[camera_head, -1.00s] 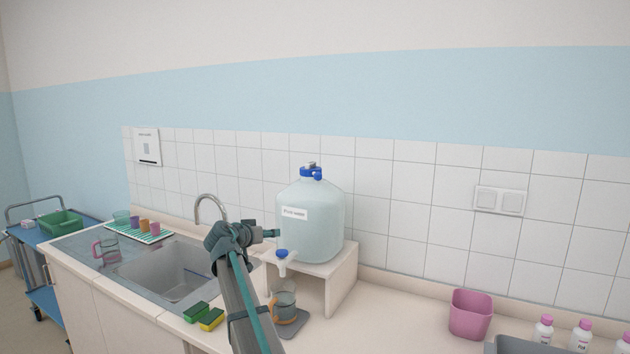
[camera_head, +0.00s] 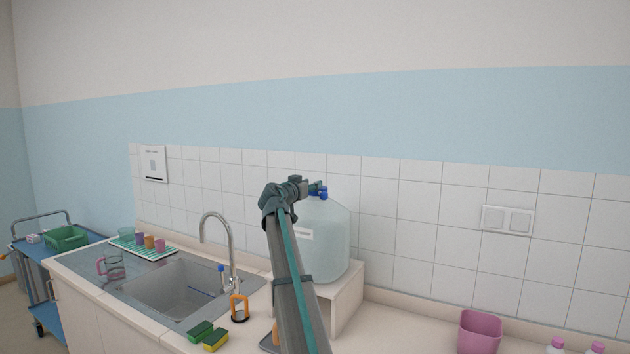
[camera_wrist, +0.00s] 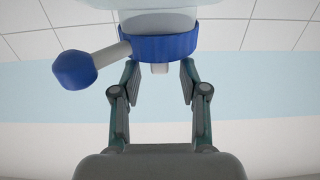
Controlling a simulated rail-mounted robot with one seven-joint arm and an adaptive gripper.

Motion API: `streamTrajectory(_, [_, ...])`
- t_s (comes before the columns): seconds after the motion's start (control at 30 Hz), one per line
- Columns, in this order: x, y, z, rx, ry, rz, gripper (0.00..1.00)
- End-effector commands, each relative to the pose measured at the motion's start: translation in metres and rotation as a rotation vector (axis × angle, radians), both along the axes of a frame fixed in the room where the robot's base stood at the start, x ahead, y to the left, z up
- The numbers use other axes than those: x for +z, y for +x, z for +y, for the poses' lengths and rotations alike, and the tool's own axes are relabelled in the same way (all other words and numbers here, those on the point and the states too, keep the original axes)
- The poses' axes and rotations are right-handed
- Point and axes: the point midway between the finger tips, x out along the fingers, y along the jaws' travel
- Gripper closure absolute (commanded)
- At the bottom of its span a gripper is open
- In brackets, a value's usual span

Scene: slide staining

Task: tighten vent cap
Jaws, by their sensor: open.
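A large translucent water jug (camera_head: 325,245) stands on a low white stand (camera_head: 350,290). Its blue neck cap (camera_head: 323,195) is partly hidden behind my gripper (camera_head: 317,187). In the wrist view the blue cap (camera_wrist: 160,44) shows at the top, with a blue knob (camera_wrist: 75,69) on a pale stem off to its left. A small pale grey nub, likely the vent cap (camera_wrist: 160,68), sticks out of the blue cap. My gripper (camera_wrist: 160,80) is open and its fingertips stand on either side of the nub, apart from it.
A sink (camera_head: 180,288) with a tall faucet (camera_head: 231,250) lies left of my arm. Sponges (camera_head: 208,336) and a small orange-framed item (camera_head: 239,308) are on the counter. A pink bin (camera_head: 480,332) and bottles (camera_head: 597,348) stand right. The wall is behind the jug.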

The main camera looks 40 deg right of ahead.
Motion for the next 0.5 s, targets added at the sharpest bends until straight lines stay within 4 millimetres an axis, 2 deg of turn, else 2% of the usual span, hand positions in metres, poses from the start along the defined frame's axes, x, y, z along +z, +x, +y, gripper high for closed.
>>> streamTrajectory(0.03, [0.003,0.004,-0.008,-0.002,0.001,0.001,0.56])
streamTrajectory(0.2, [0.002,0.010,-0.023,-0.001,0.000,-0.001,0.56])
streamTrajectory(0.5, [-0.001,0.012,-0.028,0.000,0.000,-0.001,0.56])
